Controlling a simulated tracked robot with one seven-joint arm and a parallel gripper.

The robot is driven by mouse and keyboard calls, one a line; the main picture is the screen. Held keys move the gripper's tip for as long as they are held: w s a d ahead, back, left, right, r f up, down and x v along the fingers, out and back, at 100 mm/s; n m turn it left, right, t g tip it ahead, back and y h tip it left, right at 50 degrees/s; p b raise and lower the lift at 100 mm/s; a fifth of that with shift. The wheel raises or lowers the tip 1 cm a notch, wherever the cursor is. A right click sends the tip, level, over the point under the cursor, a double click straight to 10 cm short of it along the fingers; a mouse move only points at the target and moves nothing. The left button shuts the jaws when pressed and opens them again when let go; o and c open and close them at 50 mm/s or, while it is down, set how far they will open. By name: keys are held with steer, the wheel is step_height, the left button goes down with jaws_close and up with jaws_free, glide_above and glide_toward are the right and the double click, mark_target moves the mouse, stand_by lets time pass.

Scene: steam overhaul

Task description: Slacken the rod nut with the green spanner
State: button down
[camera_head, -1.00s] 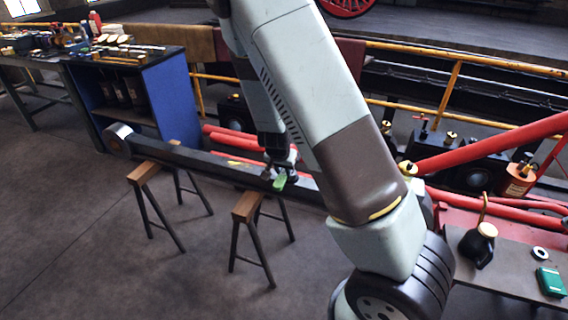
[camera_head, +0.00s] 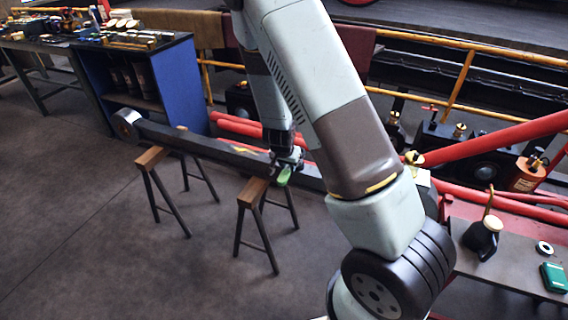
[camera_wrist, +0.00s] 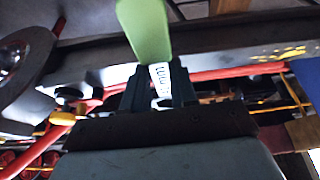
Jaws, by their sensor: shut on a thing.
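My gripper (camera_head: 286,161) is shut on the green spanner (camera_head: 284,177), low over the right part of a long dark rod (camera_head: 205,147). In the wrist view the spanner's green part (camera_wrist: 147,28) points up and away from the jaws (camera_wrist: 160,88), and a pale lettered part shows between the fingers. The rod (camera_wrist: 225,45) passes behind it as a broad grey bar. I cannot make out the rod nut in either view, nor whether the spanner touches the rod.
Two wooden-topped trestles (camera_head: 254,191) stand under the rod. Red pipes (camera_head: 240,127) and a yellow rail (camera_head: 455,92) run behind. A side table (camera_head: 520,265) with a black jug (camera_head: 483,238) and green box (camera_head: 554,277) is at right. The floor at front left is clear.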

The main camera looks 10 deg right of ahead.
steer(key=shift+f, duration=0.8)
stand_by(0.4)
steer(key=shift+f, duration=1.3)
stand_by(0.5)
steer(key=shift+d, duration=0.1)
steer(key=shift+s+d+n+y, duration=0.35)
steer(key=shift+d+n, duration=0.1)
steer(key=shift+n, duration=0.25)
steer(key=shift+d+t, duration=0.1)
steer(key=shift+t, duration=0.2)
steer(key=shift+s+d+n+y, duration=0.25)
steer(key=shift+d+n, duration=0.25)
steer(key=shift+n, duration=0.3)
